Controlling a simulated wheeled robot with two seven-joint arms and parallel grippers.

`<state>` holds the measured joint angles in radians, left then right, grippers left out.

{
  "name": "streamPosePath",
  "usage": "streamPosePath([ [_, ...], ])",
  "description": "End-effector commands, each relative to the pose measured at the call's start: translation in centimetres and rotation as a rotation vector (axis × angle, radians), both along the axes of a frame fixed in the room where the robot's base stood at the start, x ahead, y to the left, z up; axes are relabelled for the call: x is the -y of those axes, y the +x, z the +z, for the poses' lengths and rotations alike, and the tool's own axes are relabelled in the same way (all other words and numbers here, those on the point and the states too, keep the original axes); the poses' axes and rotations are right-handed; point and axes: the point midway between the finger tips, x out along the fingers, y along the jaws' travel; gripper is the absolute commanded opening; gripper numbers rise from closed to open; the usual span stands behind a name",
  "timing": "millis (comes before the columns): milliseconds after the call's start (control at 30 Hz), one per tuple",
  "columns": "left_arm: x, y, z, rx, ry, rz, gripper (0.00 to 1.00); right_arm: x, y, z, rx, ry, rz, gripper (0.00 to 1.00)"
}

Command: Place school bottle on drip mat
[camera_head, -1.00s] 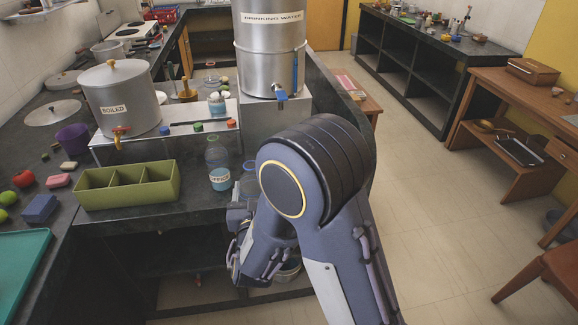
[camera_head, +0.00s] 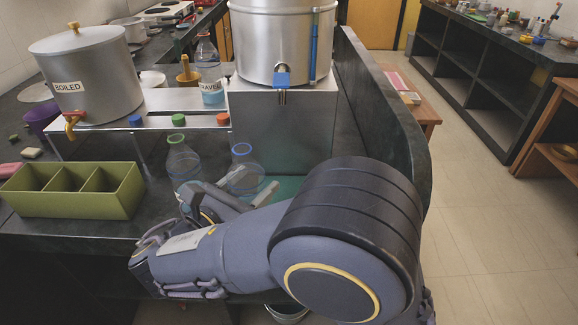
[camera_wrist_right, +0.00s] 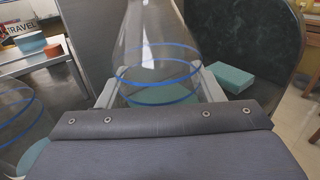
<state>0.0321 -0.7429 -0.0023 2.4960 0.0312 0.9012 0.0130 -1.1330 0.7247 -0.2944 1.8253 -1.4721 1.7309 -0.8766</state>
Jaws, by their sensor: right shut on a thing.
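A clear bottle with a blue rim (camera_head: 242,152) stands behind my right forearm in the head view. My right gripper (camera_head: 238,193) is shut around a clear bottle with blue rings (camera_wrist_right: 158,50), which fills the middle of the wrist view. No school label is readable on it. A teal flat surface (camera_head: 287,187), perhaps the drip mat, shows beside the gripper; teal also shows through the held bottle. I cannot tell whether the bottle touches it. A second clear bottle with a green rim (camera_head: 183,163) stands to the left. My left gripper is not in view.
A green divided box (camera_head: 75,205) sits at the counter's left. A steel shelf (camera_head: 150,122) carries loose caps and a TRAVEL bottle (camera_head: 212,92). The drinking-water tank (camera_head: 282,40) stands on a steel block (camera_head: 283,125) behind. A dark raised ledge (camera_head: 385,105) bounds the right. A teal block (camera_wrist_right: 230,77) lies nearby.

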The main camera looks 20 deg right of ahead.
Motion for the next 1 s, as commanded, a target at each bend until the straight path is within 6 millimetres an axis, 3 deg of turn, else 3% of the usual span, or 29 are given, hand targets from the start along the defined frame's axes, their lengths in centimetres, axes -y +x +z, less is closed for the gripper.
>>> streamPosePath([
  [100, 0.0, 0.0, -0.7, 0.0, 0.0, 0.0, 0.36, 2.7, 2.1, -0.2, -0.001, 0.001, -0.005, 0.29],
  [300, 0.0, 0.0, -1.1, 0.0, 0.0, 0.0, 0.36, 5.5, 4.5, -0.1, 0.001, -0.001, -0.002, 0.29],
  [567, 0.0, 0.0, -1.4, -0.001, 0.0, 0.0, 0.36, 6.9, 5.8, -0.1, 0.001, -0.001, 0.0, 0.29],
  [733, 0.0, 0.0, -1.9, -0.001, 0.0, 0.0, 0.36, 9.2, 7.7, -0.1, 0.001, 0.0, -0.003, 0.29],
  [800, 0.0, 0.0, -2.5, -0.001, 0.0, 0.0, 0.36, 9.0, 7.7, -1.4, -0.002, -0.003, 0.002, 0.29],
  [1000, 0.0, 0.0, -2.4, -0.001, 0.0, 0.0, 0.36, 9.0, 7.6, -1.5, 0.001, 0.0, 0.002, 0.29],
])
